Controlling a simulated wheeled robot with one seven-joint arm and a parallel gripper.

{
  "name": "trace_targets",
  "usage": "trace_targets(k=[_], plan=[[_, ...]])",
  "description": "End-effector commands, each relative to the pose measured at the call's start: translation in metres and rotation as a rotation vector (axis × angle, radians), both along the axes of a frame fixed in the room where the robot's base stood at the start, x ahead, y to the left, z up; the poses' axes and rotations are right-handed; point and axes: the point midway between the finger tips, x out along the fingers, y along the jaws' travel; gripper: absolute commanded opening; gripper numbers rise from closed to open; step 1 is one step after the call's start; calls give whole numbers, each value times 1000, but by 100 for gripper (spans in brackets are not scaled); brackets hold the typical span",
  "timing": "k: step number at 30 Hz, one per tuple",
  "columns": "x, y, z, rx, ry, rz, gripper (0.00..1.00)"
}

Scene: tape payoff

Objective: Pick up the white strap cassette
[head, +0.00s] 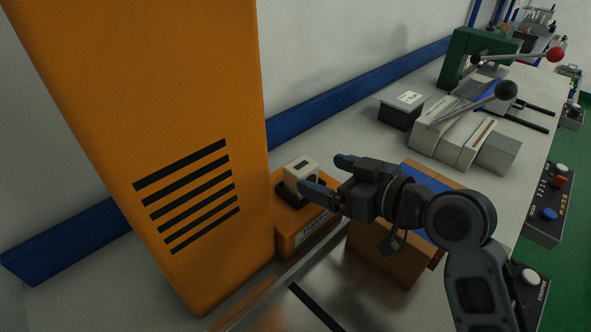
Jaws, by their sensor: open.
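The white strap cassette (300,174) is a small pale block with a dark slot on top. It sits in a dark recess on an orange base (287,242) with partly hidden lettering on its front. My gripper (325,172) reaches in from the right, with its two dark fingers pointing left toward the cassette. The jaws are open, with one finger behind and one in front. The near fingertip looks close to the cassette's right side; I cannot tell whether it touches. The cassette's lower part is hidden by the recess and the near finger.
A tall orange cabinet (150,90) with black slots stands just left of the cassette. A brown box with a blue top (425,178) stands under my arm. A black box (401,112) and a grey lever machine (455,130) stand farther right. Bare bench shows behind.

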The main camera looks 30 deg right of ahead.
Motion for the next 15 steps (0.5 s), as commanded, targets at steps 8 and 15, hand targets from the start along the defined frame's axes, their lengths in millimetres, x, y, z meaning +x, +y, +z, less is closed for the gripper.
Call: trace_targets(k=[8, 15], plan=[[27, 11, -5, 1, 0, 2, 89], [57, 21, -14, 1, -1, 2, 89]])
